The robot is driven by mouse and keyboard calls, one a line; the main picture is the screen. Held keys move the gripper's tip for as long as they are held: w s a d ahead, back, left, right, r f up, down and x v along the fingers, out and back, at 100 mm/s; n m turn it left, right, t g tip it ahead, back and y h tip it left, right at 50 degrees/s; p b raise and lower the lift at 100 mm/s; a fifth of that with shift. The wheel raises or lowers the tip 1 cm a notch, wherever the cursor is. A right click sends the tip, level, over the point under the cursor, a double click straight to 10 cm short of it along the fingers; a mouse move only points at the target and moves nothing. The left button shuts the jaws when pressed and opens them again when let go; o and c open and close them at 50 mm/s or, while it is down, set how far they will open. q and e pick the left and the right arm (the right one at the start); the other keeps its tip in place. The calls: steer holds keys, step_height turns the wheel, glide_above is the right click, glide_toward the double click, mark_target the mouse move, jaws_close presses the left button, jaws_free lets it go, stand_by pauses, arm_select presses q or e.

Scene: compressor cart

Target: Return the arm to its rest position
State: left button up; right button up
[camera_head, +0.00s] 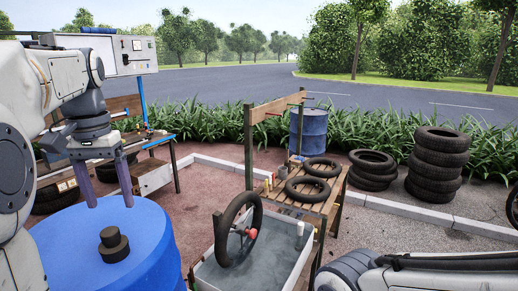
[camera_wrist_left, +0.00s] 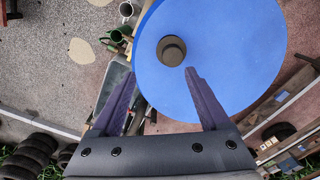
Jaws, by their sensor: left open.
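My left gripper (camera_head: 109,188) comes in from the left in the head view, pointing down above the blue drum (camera_head: 150,244). Its two fingers are apart with nothing between them. A dark round cap (camera_head: 114,245) stands on the drum's top, below and nearer than the fingertips. In the left wrist view the open fingers (camera_wrist_left: 161,72) reach toward the drum top (camera_wrist_left: 235,75), and the cap (camera_wrist_left: 171,50) lies beyond the fingertips, apart from them. My right arm (camera_head: 420,275) shows at the lower right of the head view; its gripper is out of the picture.
A grey water tub (camera_head: 283,272) with an upright tire (camera_head: 238,229) stands right of the drum. Behind it is a wooden table (camera_head: 328,205) with tires. Left is a workbench (camera_head: 160,141) with a panel. Stacked tires (camera_head: 437,165) stand at the right; paving between is clear.

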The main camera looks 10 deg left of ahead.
arm_select(q)
steer(key=s+d+f+m+b, duration=0.1)
steer(key=d+f+m+b, duration=0.15)
steer(key=d+f, duration=0.6)
steer(key=s+d+f+m+b, duration=0.1)
steer(key=d+f+m, duration=0.3)
steer(key=d, duration=0.7)
steer(key=s+d+f+m+b, duration=0.1)
steer(key=s+d+f, duration=0.3)
steer(key=s+f, duration=0.3)
steer(key=s+d+f+m+h+b, duration=0.1)
steer(key=s+d+f+m, duration=0.1)
steer(key=s+d+f, duration=0.3)
step_height(320, 180, down, 2)
steer(key=shift+s+d+f+b, duration=0.15)
steer(key=shift+s+b, duration=0.25)
steer(key=shift+s, duration=0.85)
